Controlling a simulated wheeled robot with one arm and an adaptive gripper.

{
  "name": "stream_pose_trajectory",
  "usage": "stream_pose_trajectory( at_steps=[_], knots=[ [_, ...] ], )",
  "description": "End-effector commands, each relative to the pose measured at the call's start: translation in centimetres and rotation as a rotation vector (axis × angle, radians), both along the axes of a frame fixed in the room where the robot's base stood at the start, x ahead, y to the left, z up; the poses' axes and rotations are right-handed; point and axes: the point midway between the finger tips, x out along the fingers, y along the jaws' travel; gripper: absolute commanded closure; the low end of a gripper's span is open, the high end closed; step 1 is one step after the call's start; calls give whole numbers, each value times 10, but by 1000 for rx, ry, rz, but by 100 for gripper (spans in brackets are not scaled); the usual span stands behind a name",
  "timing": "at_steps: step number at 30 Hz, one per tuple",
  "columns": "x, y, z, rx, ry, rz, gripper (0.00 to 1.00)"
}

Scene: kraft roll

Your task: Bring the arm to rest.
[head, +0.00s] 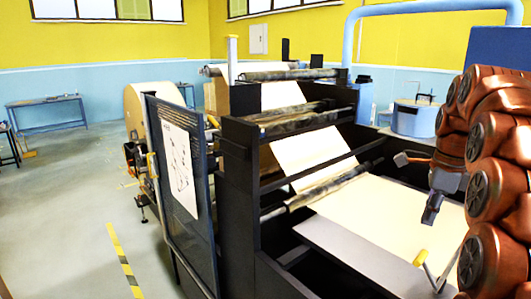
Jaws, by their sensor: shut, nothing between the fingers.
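My arm (482,150), orange-brown with several round joints, fills the right edge of the head view. My gripper (432,210) is a small dark grey shape at the arm's end, pointing down in front of the pale sheet on the machine. It is shut and empty. Part of the arm is cut off by the right edge of the picture.
A large black machine (240,190) with rollers and a pale kraft web (385,215) stands in the middle, close to my arm. A yellow-tipped lever (420,258) stands below my gripper. A big paper roll (150,110) is behind. The floor (60,210) at left is mostly clear.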

Motion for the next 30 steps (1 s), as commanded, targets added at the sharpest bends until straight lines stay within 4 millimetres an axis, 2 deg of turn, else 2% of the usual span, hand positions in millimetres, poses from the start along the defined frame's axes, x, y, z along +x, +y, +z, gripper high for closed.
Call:
stream_pose_trajectory(
  at_steps=[1, 3, 11, 15, 23, 30],
  knots=[
    [-6, 16, -3, 1, 7, 80, 100],
    [-15, 35, -6, -1, 9, 194, 100],
    [-54, 98, -28, -1, 18, 619, 100],
    [-81, 128, -43, 3, 24, 846, 100],
    [-141, 174, -77, 15, 35, 1264, 100],
    [-205, 205, -114, 40, 44, 1648, 100]
  ],
)
